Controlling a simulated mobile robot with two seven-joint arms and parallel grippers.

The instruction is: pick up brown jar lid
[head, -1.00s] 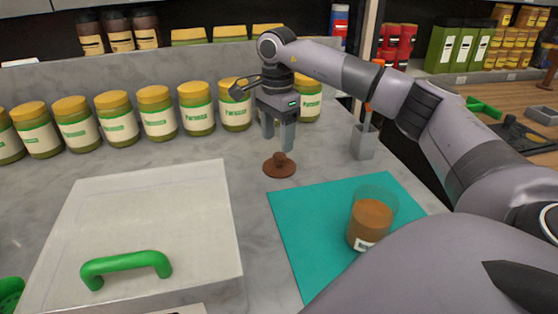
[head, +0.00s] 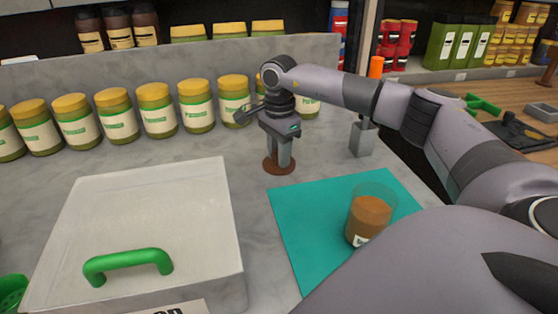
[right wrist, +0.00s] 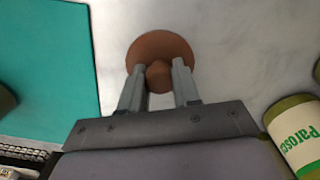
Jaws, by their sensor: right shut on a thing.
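The brown jar lid (head: 271,169) lies flat on the grey marble counter, behind the teal mat's back left corner. My right gripper (head: 279,164) points straight down over it. Its fingers are shut on the lid's raised knob and hide most of the knob in the head view. In the right wrist view the round lid (right wrist: 160,46) shows with its knob between the fingertips of the gripper (right wrist: 159,72). A clear jar with brown contents (head: 369,217) stands open on the teal mat. My left gripper is not in view.
The teal mat (head: 300,235) lies at front right. A white box lid with a green handle (head: 126,262) takes up the front left. A row of yellow-capped jars (head: 118,117) stands along the back. A grey holder (head: 362,139) stands right of the gripper.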

